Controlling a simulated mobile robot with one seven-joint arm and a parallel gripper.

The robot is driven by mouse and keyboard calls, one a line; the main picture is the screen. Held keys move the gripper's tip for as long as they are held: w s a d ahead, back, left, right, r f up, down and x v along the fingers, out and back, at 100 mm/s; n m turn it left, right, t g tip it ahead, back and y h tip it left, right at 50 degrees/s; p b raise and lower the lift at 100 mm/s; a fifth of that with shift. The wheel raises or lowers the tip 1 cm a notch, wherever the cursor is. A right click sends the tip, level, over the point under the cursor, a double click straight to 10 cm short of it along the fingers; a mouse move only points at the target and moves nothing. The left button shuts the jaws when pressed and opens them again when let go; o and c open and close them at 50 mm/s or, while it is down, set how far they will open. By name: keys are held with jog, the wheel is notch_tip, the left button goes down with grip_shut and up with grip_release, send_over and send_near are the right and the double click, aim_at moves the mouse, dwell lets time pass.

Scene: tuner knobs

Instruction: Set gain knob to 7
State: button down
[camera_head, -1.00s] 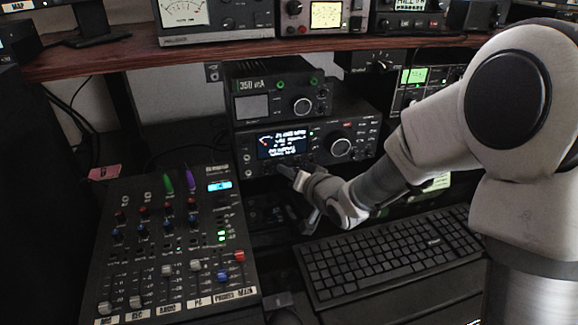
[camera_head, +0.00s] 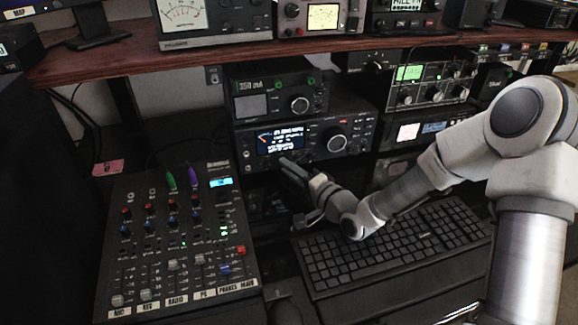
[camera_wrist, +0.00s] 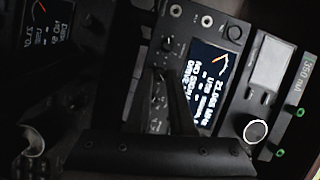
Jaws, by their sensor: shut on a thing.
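The black radio (camera_head: 352,138) with the lit display (camera_head: 281,138) and a large ringed dial (camera_head: 335,141) stands under the shelf. My gripper (camera_head: 287,163) is at its lower front, just below the display. In the wrist view the radio is turned on its side, and my gripper (camera_wrist: 167,74) has its dark fingers close together beside the display (camera_wrist: 208,77). The fingers are shut on a small knob at the panel, which they hide. Knob labels and any pointer setting are too small or dark to read.
A smaller unit marked 350 mA (camera_head: 278,92) sits on top of the radio. A mixer (camera_head: 150,256) with several knobs and faders lies at left. A keyboard (camera_head: 375,255) lies below my arm. The wooden shelf (camera_head: 220,50) runs above.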

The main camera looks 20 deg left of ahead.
jog(key=shift+m, duration=0.3)
jog(key=shift+a, duration=0.1)
jog(key=c, duration=0.8)
grip_release()
jog(key=p+v, duration=0.3)
jog(key=v, duration=1.4)
jog(key=shift+s+p, duration=0.15)
jog(key=shift+p, duration=0.2)
